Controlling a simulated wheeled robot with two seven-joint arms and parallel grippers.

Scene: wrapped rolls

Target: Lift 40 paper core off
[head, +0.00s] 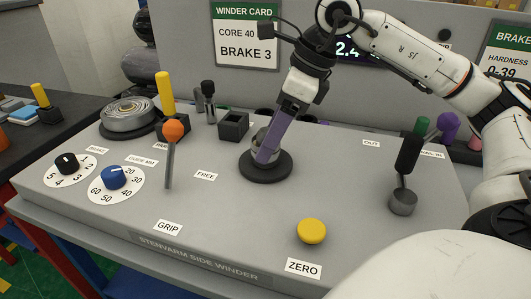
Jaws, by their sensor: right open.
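My right gripper (266,154) reaches down from the upper right over the round black base (265,168) in the middle of the winder top. Its purple fingers are open, seen nearly edge-on, and reach down to a short greyish cylinder (258,140) standing on that base. The fingers hide much of this cylinder; I cannot tell whether it is the 40 paper core or the bare spindle, nor whether the fingers touch it. The winder card (245,36) behind reads core 40, brake 3. My left gripper is not in view.
An orange-knobbed lever (172,128) stands left of the gripper. A wound grey roll (129,114) and a yellow post (165,92) are at back left. Black and blue dials (113,177) are front left. A yellow button (311,231) and black-handled lever (408,153) are right.

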